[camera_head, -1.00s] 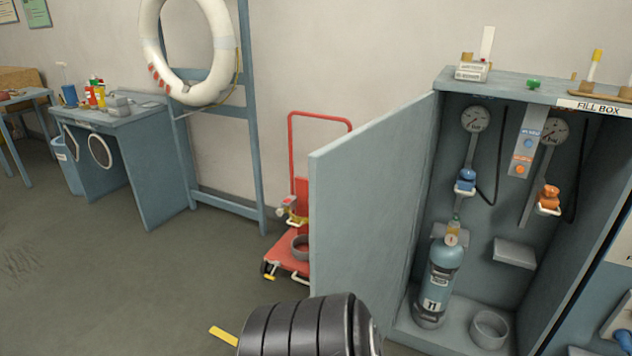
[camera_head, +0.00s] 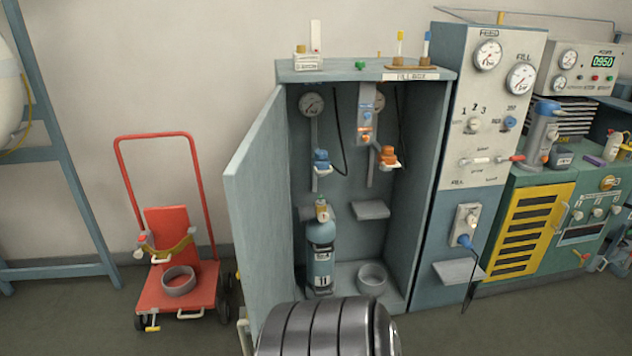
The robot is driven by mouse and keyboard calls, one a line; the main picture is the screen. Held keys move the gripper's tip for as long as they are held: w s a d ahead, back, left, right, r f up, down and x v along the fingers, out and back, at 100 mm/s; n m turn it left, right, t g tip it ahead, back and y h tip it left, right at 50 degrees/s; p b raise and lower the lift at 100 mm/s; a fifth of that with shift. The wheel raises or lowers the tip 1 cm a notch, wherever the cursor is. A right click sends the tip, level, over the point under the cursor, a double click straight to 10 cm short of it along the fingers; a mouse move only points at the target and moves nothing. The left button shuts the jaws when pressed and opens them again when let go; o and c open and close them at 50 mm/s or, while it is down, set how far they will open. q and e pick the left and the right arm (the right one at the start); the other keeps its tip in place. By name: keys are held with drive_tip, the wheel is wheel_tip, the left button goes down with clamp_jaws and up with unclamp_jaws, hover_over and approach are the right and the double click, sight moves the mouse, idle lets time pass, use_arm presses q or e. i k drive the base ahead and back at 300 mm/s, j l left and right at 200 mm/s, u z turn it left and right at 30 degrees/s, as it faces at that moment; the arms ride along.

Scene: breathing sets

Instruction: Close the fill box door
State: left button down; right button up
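The fill box (camera_head: 425,150) is a grey-blue cabinet against the wall, labelled on its top front edge. Its door (camera_head: 258,195) stands wide open, swung out on the left side toward me. A handle shows low at the door's outer edge (camera_head: 244,335). Inside, a blue cylinder (camera_head: 320,262) stands upright at the left, beside an empty ring holder (camera_head: 373,278). Two gauges, a blue valve and an orange valve (camera_head: 388,157) hang at the back. A dark ribbed part of mine covers the bottom centre. Neither gripper is in view.
A red trolley (camera_head: 180,292) with a ring stands left of the door. A gauge panel (camera_head: 478,140) adjoins the box on the right, then a green bench with a yellow grille (camera_head: 522,230). Small items stand on the box top. Some floor is clear in front.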

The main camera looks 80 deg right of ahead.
sight(255, 180)
drive_tip(key=i+z, duration=0.15)
drive_tip(key=z, duration=0.3)
drive_tip(key=i+z, duration=0.2)
drive_tip(key=z, duration=0.3)
drive_tip(key=i+j+z, duration=0.1)
drive_tip(key=z, duration=0.35)
drive_tip(key=i+j+z, duration=0.15)
drive_tip(key=z, duration=0.3)
drive_tip(key=i+j+z, duration=0.15)
drive_tip(key=z, duration=0.35)
drive_tip(key=j+z, duration=0.25)
drive_tip(key=z, duration=0.2)
drive_tip(key=i, duration=0.05)
